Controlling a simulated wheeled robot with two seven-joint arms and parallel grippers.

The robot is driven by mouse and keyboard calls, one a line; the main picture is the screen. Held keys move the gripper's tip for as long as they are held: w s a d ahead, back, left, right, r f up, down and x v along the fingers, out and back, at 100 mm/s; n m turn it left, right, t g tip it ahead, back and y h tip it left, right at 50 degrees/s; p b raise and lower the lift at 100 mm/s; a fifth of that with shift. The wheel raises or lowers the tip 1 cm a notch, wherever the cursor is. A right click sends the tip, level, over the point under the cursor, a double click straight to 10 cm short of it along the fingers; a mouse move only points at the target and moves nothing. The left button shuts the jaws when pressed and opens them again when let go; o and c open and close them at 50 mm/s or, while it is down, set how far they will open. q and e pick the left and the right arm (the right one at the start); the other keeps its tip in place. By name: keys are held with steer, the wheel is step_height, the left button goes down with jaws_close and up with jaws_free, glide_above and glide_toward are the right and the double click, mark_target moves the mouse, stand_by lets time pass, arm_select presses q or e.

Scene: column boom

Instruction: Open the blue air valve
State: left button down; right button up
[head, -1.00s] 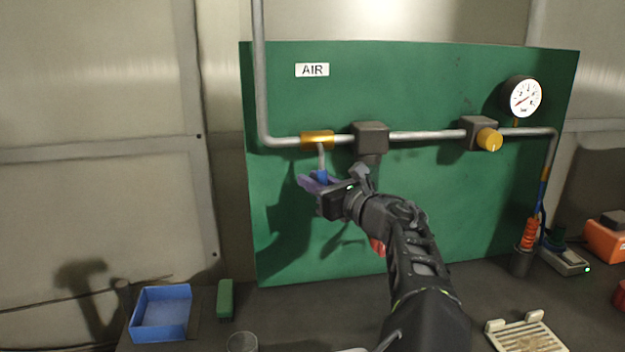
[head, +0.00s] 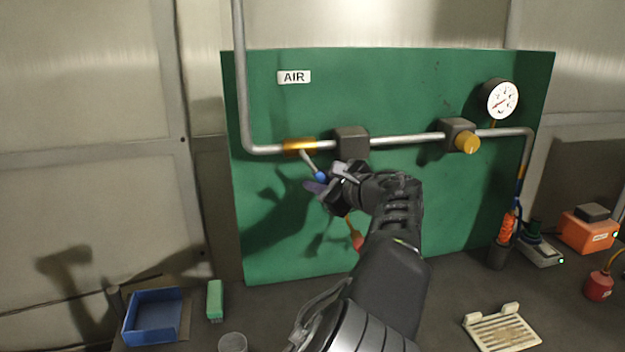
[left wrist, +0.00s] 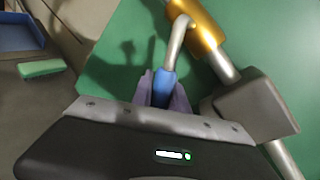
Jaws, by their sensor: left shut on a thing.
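The air valve has a brass body (head: 300,146) on the grey pipe, under the AIR label (head: 294,77). Its lever ends in a blue grip (head: 320,175) and slants down and to the right from the body. My left gripper (head: 317,184) is shut on the blue grip. In the left wrist view, the blue grip (left wrist: 164,84) sits between the purple fingers, with the brass body (left wrist: 207,28) beyond it. My right gripper is not in view.
A dark box (head: 351,142) sits on the pipe close to my gripper. A yellow knob (head: 467,143) and a gauge (head: 501,99) are further right. A red-ended part (head: 356,241) hangs below my gripper.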

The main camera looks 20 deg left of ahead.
arm_select(q)
steer(key=shift+d, duration=0.1)
stand_by(0.3)
steer(key=c, duration=1.3)
jaws_free()
steer(key=b+v, duration=0.1)
steer(key=v, duration=0.6)
steer(key=shift+s+d+r+b, duration=0.15)
steer(key=shift+d+r+b, duration=0.05)
steer(key=shift+d+b, duration=0.15)
